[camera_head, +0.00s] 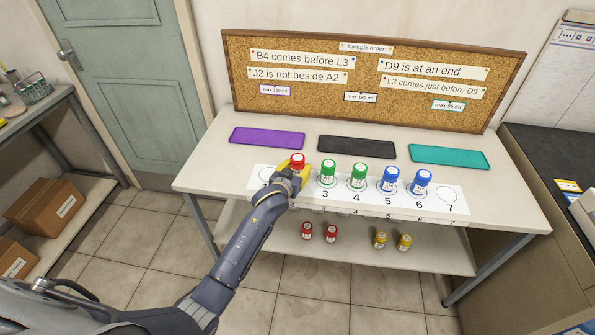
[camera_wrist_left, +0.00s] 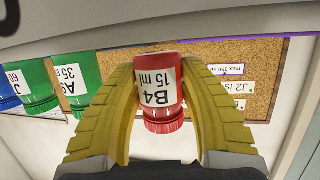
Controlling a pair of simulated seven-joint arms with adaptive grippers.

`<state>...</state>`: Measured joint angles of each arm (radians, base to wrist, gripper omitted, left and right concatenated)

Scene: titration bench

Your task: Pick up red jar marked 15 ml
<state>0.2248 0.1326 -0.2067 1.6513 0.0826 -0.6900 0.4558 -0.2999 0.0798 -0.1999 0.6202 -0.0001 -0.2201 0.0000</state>
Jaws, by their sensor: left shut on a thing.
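The red jar (camera_wrist_left: 160,95) has a label reading "B4 15 ml" and a red cap; it appears upside down in the left wrist view. In the head view its red cap (camera_head: 297,160) shows above my fingers, near spot 2 of the numbered white strip (camera_head: 452,189). My left gripper (camera_head: 296,174) is shut on this jar, with one yellow finger on each side of it in the left wrist view (camera_wrist_left: 163,108). The jar's base is hidden in the head view. I cannot tell whether it touches the table. My right gripper is not in view.
Two green jars (camera_head: 327,174) stand on spots 3 and 4, close right of my gripper. Two blue jars (camera_head: 390,181) stand on 5 and 6. Purple (camera_head: 267,138), black (camera_head: 357,148) and teal (camera_head: 448,157) mats lie behind, empty. Small red and yellow jars (camera_head: 380,240) stand below.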

